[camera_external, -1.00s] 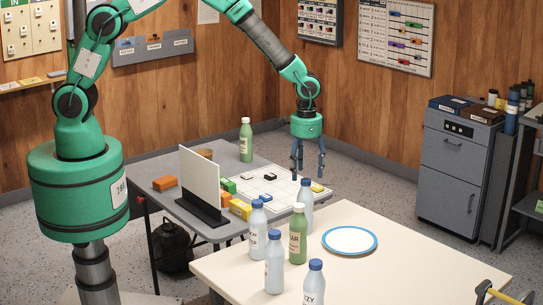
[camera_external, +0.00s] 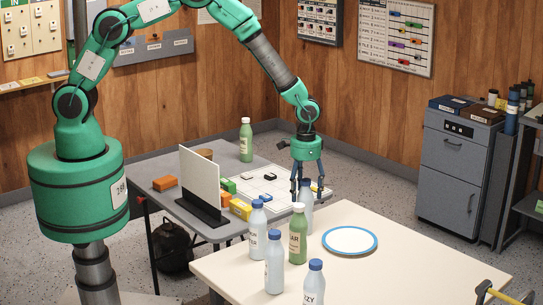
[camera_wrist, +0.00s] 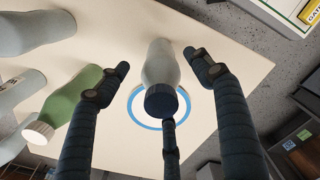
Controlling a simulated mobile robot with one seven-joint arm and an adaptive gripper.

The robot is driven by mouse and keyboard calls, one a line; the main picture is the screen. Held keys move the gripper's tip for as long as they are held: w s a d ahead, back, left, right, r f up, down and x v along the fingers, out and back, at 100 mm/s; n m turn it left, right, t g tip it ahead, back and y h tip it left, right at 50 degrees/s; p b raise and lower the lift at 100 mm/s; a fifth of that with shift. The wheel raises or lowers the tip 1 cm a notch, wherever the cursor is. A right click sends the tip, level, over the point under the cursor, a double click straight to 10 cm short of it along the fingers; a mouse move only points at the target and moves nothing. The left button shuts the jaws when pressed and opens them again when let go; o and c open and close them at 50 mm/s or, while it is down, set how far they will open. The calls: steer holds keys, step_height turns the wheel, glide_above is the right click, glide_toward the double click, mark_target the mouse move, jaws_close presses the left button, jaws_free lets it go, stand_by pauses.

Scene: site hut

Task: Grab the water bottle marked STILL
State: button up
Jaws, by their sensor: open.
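Several blue-capped clear bottles stand on the cream table: one at the back (camera_external: 306,213), one at left (camera_external: 257,232), one nearer the front (camera_external: 273,268), and a front one (camera_external: 314,285) whose label ends in "ZY". I cannot read STILL on any of them. My gripper (camera_external: 305,190) is open above the back bottle, its fingers around the cap level. In the wrist view the back bottle (camera_wrist: 160,66) lies between the spread fingers of my gripper (camera_wrist: 156,62), with no clear grip on it.
A green, white-capped bottle (camera_external: 298,240) stands close by at front left of the back bottle. A blue-rimmed plate (camera_external: 350,252) lies to the right. The grey table (camera_external: 170,210) behind holds a white upright panel (camera_external: 199,178), blocks and another green bottle (camera_external: 246,142).

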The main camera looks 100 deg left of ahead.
steer(key=shift+f, duration=0.45)
steer(key=shift+w+f, duration=0.2)
steer(key=shift+f, duration=2.4)
jaws_close()
steer(key=shift+r, duration=0.2)
